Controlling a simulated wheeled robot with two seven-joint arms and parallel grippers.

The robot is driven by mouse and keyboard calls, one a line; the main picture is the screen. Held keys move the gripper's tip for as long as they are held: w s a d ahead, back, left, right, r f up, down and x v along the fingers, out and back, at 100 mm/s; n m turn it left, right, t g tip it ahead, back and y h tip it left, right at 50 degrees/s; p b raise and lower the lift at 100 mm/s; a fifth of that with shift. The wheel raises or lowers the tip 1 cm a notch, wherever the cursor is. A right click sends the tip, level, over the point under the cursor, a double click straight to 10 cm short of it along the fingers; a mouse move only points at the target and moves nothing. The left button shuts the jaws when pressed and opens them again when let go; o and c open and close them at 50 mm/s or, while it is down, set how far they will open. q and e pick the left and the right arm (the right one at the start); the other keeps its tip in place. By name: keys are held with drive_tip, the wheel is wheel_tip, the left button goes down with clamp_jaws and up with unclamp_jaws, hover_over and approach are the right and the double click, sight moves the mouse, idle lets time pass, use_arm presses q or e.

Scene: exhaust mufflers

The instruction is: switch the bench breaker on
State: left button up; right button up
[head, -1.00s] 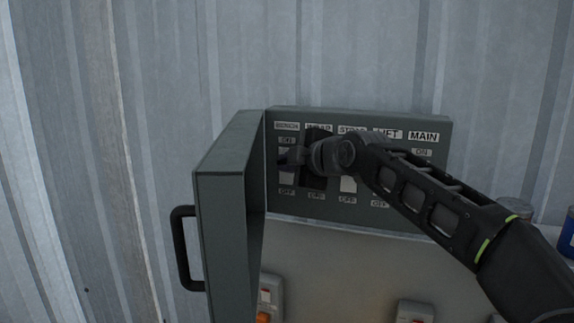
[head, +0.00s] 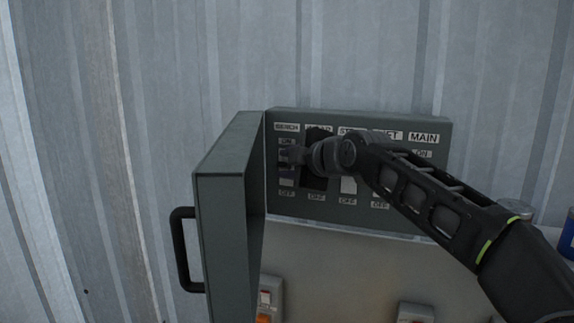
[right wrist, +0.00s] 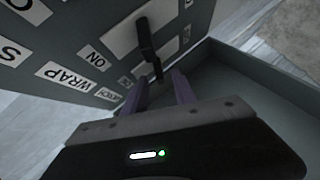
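The bench breaker (head: 287,181) is the leftmost switch on the grey panel, between its ON label above and OFF label below. My right gripper (head: 284,157) is in front of its upper part and hides its lever in the head view. In the right wrist view the two purple fingers of my right gripper (right wrist: 160,84) stand apart beside the BENCH label (right wrist: 108,95). The end of a black lever (right wrist: 148,45) lies near the gap between them; I cannot tell whether they touch it. My left gripper is not in view.
The open box door (head: 222,235) with a black handle stands close left of the bench breaker. The WRAP, STRAP, LIFT and MAIN (head: 424,139) columns lie to the right, partly behind my right arm. Smaller boxes (head: 270,298) are below.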

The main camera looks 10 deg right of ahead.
drive_tip(key=b+v, duration=0.3)
drive_tip(key=v, duration=0.4)
drive_tip(key=shift+s, duration=0.3)
drive_tip(key=shift+d, duration=0.1)
